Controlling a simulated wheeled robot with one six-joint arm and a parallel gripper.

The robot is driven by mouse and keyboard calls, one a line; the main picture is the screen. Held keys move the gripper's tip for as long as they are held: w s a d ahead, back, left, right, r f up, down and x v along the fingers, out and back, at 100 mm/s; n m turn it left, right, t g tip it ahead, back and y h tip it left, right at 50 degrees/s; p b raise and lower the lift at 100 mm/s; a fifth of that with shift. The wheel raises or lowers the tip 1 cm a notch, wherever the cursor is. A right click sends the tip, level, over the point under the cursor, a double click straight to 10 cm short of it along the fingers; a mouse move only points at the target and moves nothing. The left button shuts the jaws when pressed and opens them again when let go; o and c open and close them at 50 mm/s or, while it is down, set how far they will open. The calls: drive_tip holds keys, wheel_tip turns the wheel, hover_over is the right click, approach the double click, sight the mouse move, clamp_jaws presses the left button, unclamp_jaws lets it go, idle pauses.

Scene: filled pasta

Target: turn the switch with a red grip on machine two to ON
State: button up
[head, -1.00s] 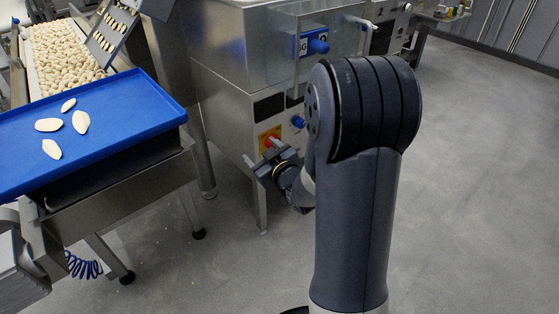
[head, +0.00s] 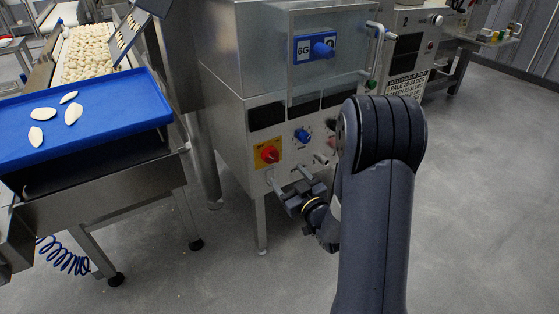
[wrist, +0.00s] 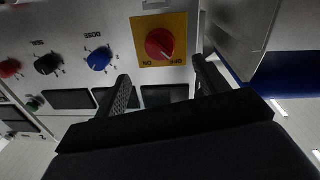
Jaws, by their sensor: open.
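The red-grip switch (head: 269,154) sits on a yellow plate low on the front of a steel machine (head: 222,98). In the wrist view the round red grip (wrist: 159,44) is between ON and OFF labels, and its pale mark appears to point toward OFF. My gripper (head: 287,176) is just below and in front of the switch. Its two fingers are open and empty, with the switch beyond their tips and roughly between them in the wrist view (wrist: 160,72). I cannot tell from these frames whether this machine is numbered two.
A blue tray (head: 100,118) with pasta pieces stands on a table at left. Another machine (head: 410,50), apparently marked 2, stands behind right. Floor (head: 480,200) is clear at right.

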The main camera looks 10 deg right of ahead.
sight(274, 160)
drive_tip(key=b+x, duration=0.1)
drive_tip(key=x, duration=0.8)
drive_tip(key=shift+w, duration=0.1)
drive_tip(key=c, duration=1)
drive_tip(key=shift+o, duration=0.2)
